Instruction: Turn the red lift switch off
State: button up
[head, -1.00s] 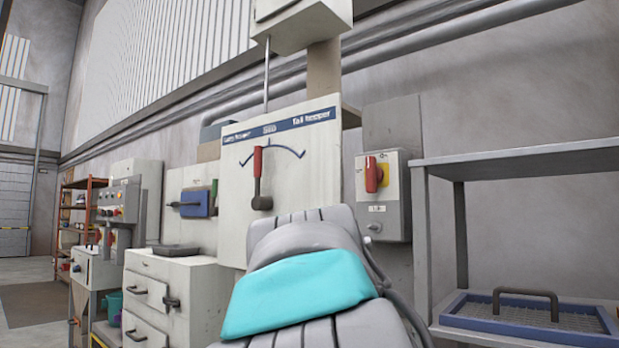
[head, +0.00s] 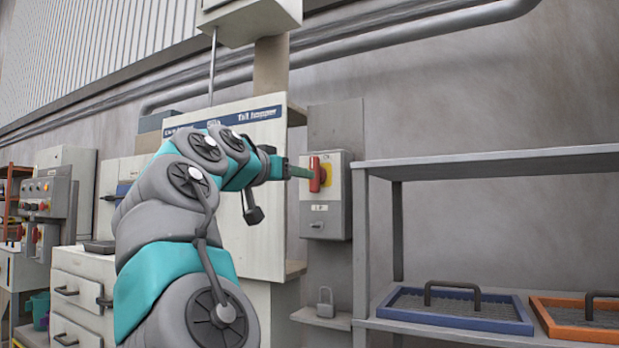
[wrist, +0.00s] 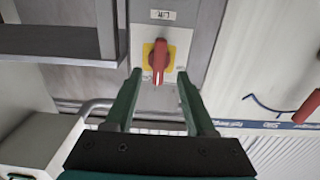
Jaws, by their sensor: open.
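The red lift switch (head: 316,174) is a rotary handle on a yellow plate, on a grey wall box (head: 333,195). Its handle stands about vertical in the head view. In the wrist view the switch (wrist: 158,62) sits in the upper middle, with a small upside-down label reading LIFT above it. My gripper (wrist: 160,73) is open, with one green finger on each side of the handle. In the head view my gripper (head: 303,171) reaches the switch from the left. I cannot tell whether the fingers touch the handle.
A grey metal shelf (head: 480,163) stands right of the box, with a blue-framed tray (head: 450,318) and an orange-framed tray (head: 580,335) on its lower level. A padlock (head: 325,302) stands below the box. My arm covers much of the hopper panel (head: 265,240).

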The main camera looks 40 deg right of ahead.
jog(key=p+x, duration=0.1)
jog(key=x, duration=0.6)
jog(key=shift+p, duration=0.3)
jog(key=shift+c, duration=0.2)
grip_shut()
